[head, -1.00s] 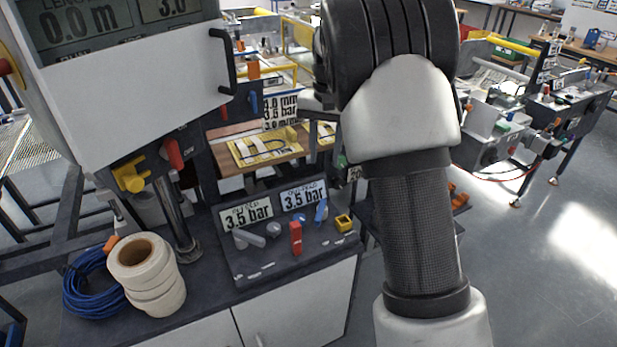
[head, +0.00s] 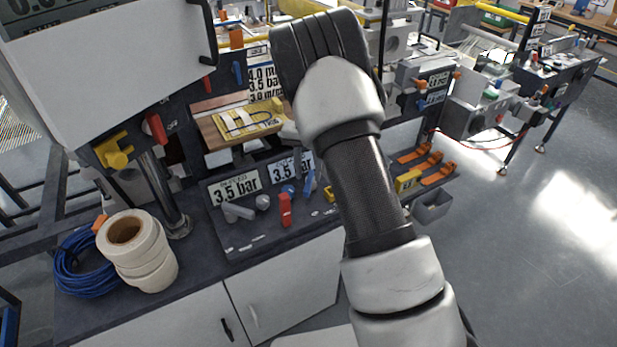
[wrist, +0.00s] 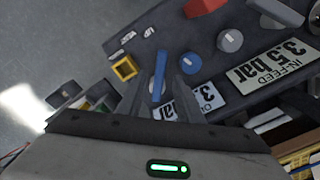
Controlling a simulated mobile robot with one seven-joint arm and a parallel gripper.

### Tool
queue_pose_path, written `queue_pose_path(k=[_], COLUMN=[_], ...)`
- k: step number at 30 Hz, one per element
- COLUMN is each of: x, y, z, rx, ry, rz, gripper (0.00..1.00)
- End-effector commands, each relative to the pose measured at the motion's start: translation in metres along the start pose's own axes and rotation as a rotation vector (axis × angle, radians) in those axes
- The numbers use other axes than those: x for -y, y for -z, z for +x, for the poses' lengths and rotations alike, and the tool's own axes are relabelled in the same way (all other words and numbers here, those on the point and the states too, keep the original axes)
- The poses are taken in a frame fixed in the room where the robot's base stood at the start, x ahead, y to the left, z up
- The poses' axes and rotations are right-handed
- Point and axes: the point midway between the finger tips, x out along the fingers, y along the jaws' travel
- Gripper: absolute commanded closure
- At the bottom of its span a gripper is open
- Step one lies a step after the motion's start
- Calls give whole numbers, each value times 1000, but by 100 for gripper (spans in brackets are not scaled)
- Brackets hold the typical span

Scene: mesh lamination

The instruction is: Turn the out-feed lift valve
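The valve panel (head: 255,238) carries a blue lever (head: 309,183) beside the partly covered out-feed 3.5 bar sign (head: 283,168). In the wrist view the blue lever (wrist: 158,75) stands between the two dark fingers of my gripper (wrist: 160,92). The fingers are apart, one on each side of it; I cannot tell whether either touches it. The out-feed sign (wrist: 207,100) is partly hidden behind the right finger.
A red lever (head: 285,210), a grey lever (head: 237,212) and a yellow square fitting (wrist: 124,68) sit close by on the panel. The in-feed sign (head: 235,187) is to the left. White tape rolls (head: 140,250) and blue cable (head: 82,265) lie on the counter. Open floor is at right.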

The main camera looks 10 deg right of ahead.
Motion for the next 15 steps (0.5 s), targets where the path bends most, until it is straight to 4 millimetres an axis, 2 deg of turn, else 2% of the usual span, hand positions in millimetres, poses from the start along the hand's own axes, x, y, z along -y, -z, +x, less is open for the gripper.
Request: queue_pose_path(k=[3,6,15], x=[0,0,0], y=[0,0,0], z=[17,24,29], rx=[2,0,0], ry=[-2,0,0], rz=[-1,-1,-1], gripper=[67,67,67])
